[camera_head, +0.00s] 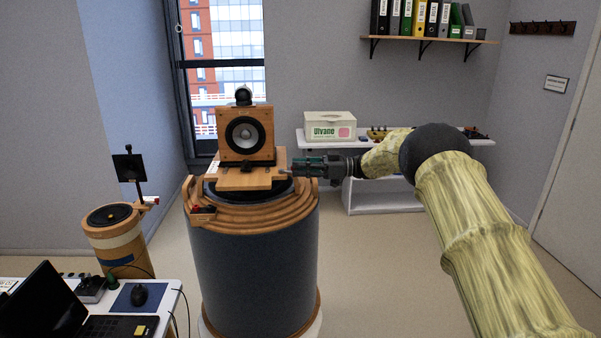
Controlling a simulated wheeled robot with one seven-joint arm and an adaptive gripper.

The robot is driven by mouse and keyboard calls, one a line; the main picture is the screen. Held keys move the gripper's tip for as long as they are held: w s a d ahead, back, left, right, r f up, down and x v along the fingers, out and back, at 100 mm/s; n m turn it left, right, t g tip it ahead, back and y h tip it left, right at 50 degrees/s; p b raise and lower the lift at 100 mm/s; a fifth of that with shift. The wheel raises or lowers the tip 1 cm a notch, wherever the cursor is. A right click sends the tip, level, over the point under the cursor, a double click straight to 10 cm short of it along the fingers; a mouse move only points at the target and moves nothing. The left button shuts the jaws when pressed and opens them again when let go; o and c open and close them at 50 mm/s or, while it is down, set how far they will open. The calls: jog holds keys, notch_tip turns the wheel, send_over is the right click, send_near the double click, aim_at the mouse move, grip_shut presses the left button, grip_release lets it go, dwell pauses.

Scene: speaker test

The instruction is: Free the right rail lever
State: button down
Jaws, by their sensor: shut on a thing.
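A wooden loudspeaker (245,133) with a grey round cone stands upright on a wooden sled plate (240,182). The plate rests on top of a large dark drum with wooden rings (255,217). My gripper (292,171) reaches in from the right to the right edge of the plate. It is shut on the right rail lever there, which is small and mostly hidden by the fingers. How far the lever is turned cannot be told from this view.
A smaller wooden pedestal (115,235) with a black panel on a post stands at left. A desk with a laptop (55,305) is at lower left. A white shelf unit with a box (330,125) stands behind.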

jog(key=shift+r+g, duration=0.15)
jog(key=shift+g, duration=0.15)
dwell(0.4)
jog(key=c, duration=1.7)
grip_release()
jog(key=shift+w, duration=0.1)
jog(key=shift+d, duration=0.1)
jog(key=d, duration=1.1)
jog(key=shift+d, duration=0.4)
